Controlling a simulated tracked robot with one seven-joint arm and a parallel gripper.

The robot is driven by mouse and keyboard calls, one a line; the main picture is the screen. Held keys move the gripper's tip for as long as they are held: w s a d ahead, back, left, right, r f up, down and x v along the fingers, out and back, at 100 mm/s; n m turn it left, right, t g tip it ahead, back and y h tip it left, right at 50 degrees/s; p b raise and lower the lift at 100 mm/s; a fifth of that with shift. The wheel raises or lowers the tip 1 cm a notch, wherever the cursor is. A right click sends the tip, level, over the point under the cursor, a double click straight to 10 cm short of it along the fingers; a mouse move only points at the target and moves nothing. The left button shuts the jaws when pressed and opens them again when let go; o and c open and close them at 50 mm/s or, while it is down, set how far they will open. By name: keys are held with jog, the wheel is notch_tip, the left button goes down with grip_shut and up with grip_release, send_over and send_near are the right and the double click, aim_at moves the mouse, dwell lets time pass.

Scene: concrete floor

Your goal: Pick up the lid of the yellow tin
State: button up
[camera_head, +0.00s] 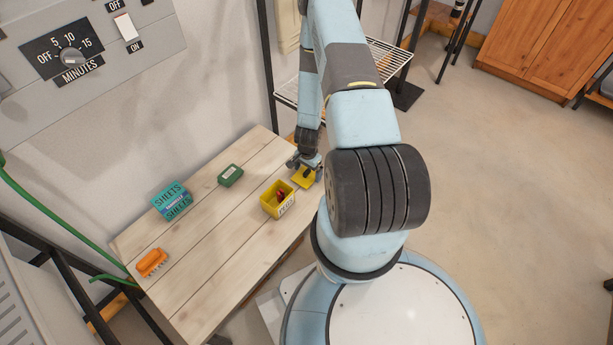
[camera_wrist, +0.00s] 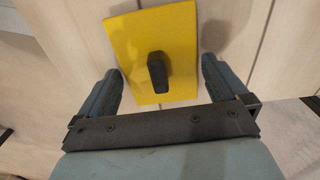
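The lid of the yellow tin (camera_wrist: 180,48) is a flat yellow square with a black knob (camera_wrist: 157,72) in its middle. In the head view the lid (camera_head: 302,179) lies near the table's right end, beside the open yellow tin (camera_head: 270,208), which has a red thing inside. My gripper (camera_wrist: 162,88) is open, with one finger on each side of the lid's near part and visible gaps at the knob. In the head view my gripper (camera_head: 305,168) is over the lid. I cannot tell how high the fingers are above the table.
A wire shelf rack (camera_head: 385,60) stands behind the table's right end. A wall panel with a dial (camera_head: 72,57) is at the upper left.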

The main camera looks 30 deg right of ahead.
jog(key=c, duration=0.7)
jog(key=shift+c, duration=0.2)
